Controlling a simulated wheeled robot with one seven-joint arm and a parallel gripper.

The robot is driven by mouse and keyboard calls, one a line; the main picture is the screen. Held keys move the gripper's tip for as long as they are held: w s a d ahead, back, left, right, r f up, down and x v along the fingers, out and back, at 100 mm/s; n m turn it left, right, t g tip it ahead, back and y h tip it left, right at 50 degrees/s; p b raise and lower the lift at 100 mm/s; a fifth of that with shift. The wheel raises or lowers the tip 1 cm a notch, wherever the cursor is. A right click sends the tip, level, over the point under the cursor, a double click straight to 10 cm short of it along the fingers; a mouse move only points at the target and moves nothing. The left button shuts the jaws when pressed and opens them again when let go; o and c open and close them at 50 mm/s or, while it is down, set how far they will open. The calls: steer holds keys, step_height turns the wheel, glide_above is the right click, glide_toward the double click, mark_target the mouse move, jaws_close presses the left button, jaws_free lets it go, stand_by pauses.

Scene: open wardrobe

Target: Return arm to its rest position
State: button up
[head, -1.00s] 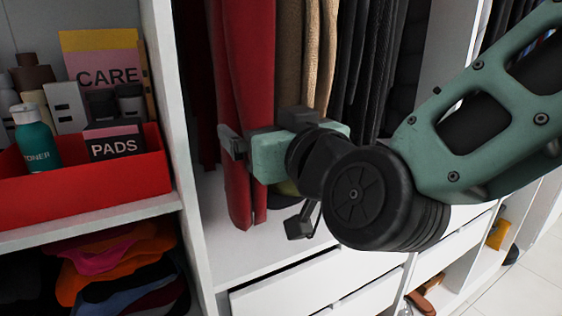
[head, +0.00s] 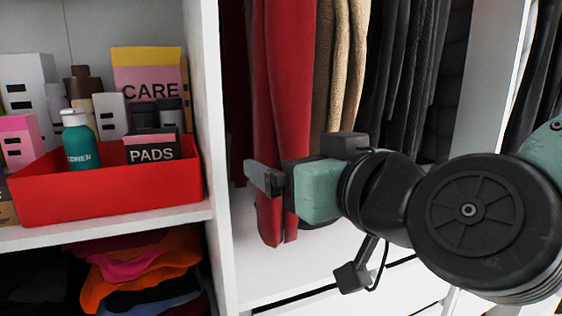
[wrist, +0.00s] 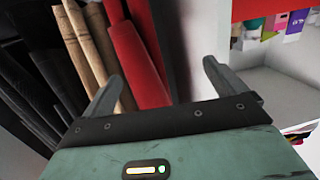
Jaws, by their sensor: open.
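My gripper (head: 264,178) is in front of the hanging clothes in the head view, pointing left, and holds nothing. In the wrist view my gripper (wrist: 160,88) shows its two fingers spread apart with nothing between them. Behind it hangs a red garment (head: 281,95), which also shows in the wrist view (wrist: 135,60). My arm reaches in from the right side of the head view. I cannot tell whether the gripper touches the red garment.
A red bin (head: 105,200) with toiletries sits on the left shelf, above folded clothes (head: 140,265). A white divider (head: 212,150) stands between the shelf and the hanging section. Beige (head: 340,70) and dark garments (head: 405,80) hang to the right.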

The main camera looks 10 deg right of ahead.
steer(key=s+a+f+n+g, duration=0.1)
steer(key=s+f+n+g, duration=0.15)
steer(key=f+g, duration=0.35)
steer(key=s+a+f+n+g, duration=0.1)
steer(key=s+a+f+g, duration=0.15)
steer(key=f, duration=0.55)
steer(key=s+d+f+g+h, duration=0.6)
steer(key=s+d+f+g, duration=0.1)
steer(key=d, duration=0.4)
steer(key=shift+s+d+f, duration=0.3)
steer(key=shift+s+f, duration=0.4)
steer(key=shift+s, duration=0.25)
steer(key=shift+m, duration=0.25)
steer(key=c, duration=0.3)
steer(key=shift+a, duration=0.1)
